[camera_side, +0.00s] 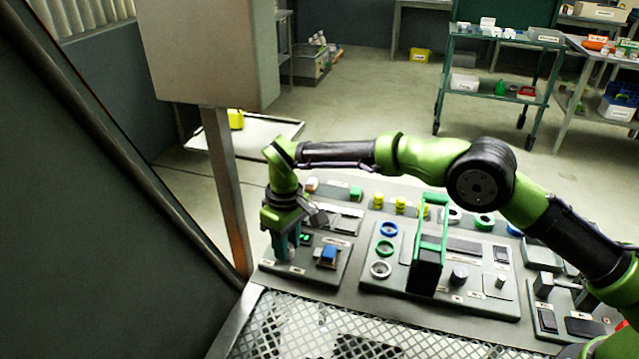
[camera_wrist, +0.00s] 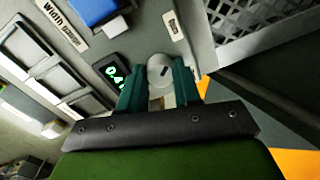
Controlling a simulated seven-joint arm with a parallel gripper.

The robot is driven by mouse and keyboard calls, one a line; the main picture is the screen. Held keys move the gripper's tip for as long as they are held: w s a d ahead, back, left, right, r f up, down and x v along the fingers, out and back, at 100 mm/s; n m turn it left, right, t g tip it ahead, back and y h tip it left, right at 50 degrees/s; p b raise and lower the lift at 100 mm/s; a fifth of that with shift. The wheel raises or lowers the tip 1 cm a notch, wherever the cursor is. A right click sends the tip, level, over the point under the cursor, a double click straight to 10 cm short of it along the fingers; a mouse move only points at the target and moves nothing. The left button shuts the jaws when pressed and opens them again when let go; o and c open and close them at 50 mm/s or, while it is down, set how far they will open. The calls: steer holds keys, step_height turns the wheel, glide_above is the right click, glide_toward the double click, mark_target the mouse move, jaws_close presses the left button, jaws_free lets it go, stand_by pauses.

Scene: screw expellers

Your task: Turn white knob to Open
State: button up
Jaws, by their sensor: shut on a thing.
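The white knob (camera_wrist: 159,68) shows in the wrist view as a round pale disc with a short dark mark on its face. My gripper (camera_wrist: 160,88) has its two teal fingers on either side of the knob, shut on it. In the side view my gripper (camera_side: 286,246) points down at the left end of the panel (camera_side: 308,274), and the knob is hidden by the fingers. A small label (camera_wrist: 174,26) sits beyond the knob; its text is too small to read.
A small display with green digits (camera_wrist: 115,73) is beside the left finger. A blue block (camera_side: 328,255) stands just right of my gripper. A green-handled black box (camera_side: 427,262) and coloured rings stand farther right. A metal post (camera_side: 224,190) rises at left.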

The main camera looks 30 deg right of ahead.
steer(key=o, duration=1.1)
steer(key=shift+c, duration=0.2)
steer(key=shift+r, duration=0.15)
step_height(320, 180, up, 12)
steer(key=shift+w+d, duration=0.15)
steer(key=shift+d, duration=0.05)
